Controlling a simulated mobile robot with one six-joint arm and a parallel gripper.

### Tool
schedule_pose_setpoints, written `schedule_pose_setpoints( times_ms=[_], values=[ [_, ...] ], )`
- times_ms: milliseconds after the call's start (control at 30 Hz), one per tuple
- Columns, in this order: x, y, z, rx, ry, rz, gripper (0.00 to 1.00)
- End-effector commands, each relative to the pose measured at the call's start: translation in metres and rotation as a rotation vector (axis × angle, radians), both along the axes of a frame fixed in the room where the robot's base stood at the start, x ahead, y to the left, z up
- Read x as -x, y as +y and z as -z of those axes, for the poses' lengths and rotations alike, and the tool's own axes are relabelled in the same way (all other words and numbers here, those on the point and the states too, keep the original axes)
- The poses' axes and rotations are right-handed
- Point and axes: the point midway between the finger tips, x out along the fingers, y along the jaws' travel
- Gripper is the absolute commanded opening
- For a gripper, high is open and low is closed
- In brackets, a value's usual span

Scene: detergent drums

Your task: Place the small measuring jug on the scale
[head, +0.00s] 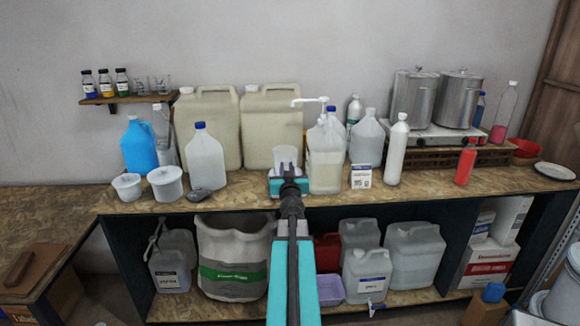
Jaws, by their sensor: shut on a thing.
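A small translucent measuring jug (286,156) stands upright at the far end of my arm, in front of the large beige canisters. My gripper (288,182) is at its lower part and is shut on it. The gripper hides the jug's lower part and base, so I cannot tell whether it touches the worktop. I cannot make out the scale for certain; the area behind and under my gripper is hidden.
A clear blue-capped jug (206,158) stands left of my gripper, with a small dark object (200,195) before it. A pump bottle (325,158) stands close on the right, beside a small white labelled box (361,177). Beige canisters (271,122) stand behind.

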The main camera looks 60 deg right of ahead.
Motion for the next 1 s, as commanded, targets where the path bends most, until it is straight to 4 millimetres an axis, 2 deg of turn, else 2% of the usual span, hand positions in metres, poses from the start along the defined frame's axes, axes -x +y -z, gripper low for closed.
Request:
schedule_pose_setpoints(
  times_ms=[100, 1000],
  values=[
    [-0.007, -0.014, 0.002, 0.000, 0.000, 0.000, 0.00],
    [-0.047, -0.098, 0.010, 0.001, -0.001, -0.002, 0.00]
  ],
)
